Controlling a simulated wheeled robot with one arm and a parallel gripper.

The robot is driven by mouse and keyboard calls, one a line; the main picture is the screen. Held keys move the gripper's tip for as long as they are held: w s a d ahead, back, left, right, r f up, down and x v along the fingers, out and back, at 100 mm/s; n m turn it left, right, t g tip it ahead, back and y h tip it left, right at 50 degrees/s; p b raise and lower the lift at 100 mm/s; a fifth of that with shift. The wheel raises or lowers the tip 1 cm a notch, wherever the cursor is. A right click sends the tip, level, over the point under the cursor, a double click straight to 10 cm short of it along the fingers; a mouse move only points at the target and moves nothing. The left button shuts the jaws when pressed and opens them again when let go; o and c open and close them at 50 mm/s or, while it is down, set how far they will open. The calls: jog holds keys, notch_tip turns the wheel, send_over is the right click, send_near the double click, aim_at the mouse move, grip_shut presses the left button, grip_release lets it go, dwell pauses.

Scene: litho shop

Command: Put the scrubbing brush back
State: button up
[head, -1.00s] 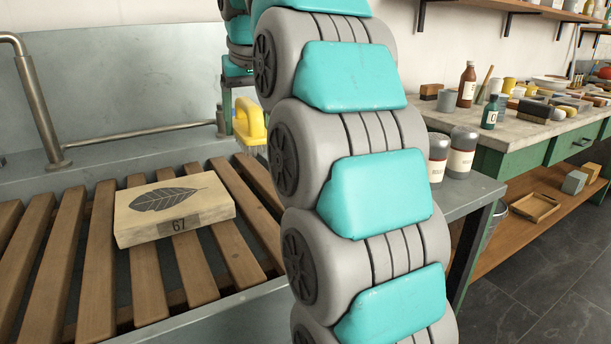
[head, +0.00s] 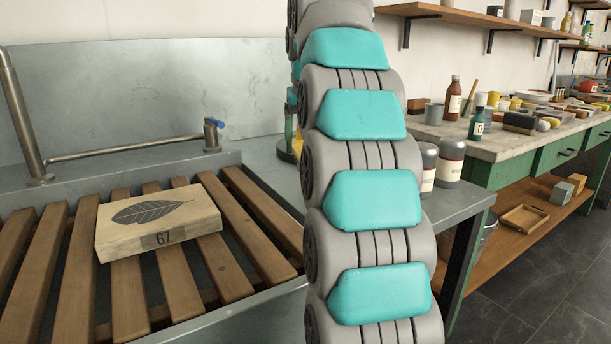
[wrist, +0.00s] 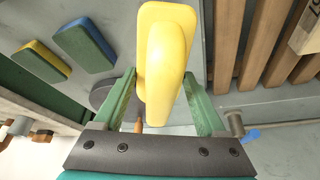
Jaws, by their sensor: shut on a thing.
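The scrubbing brush (wrist: 166,50) has a yellow body with a rounded handle and fills the upper middle of the wrist view. My gripper (wrist: 158,88) is shut on it, with a green finger on each side. Its bristles are hidden from the wrist camera. I cannot tell the brush's height above that surface.
A wooden leaf block (head: 158,220) rests on the slatted sink rack (head: 185,283). Two grey-capped jars (head: 450,158) stand right of my arm. A blue-handled tap (head: 212,135) stands behind.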

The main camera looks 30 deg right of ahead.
jog(key=shift+f, duration=3.2)
jog(key=o, duration=1.4)
jog(key=shift+f, duration=0.1)
jog(key=v, duration=0.9)
jog(key=shift+r, duration=0.4)
jog(key=shift+s+a+r+p, duration=0.1)
jog(key=shift+s+r+p, duration=0.1)
jog(key=shift+r+p, duration=0.4)
jog(key=shift+s+a+r, duration=0.1)
jog(key=shift+s+r, duration=0.2)
jog(key=shift+r, duration=0.25)
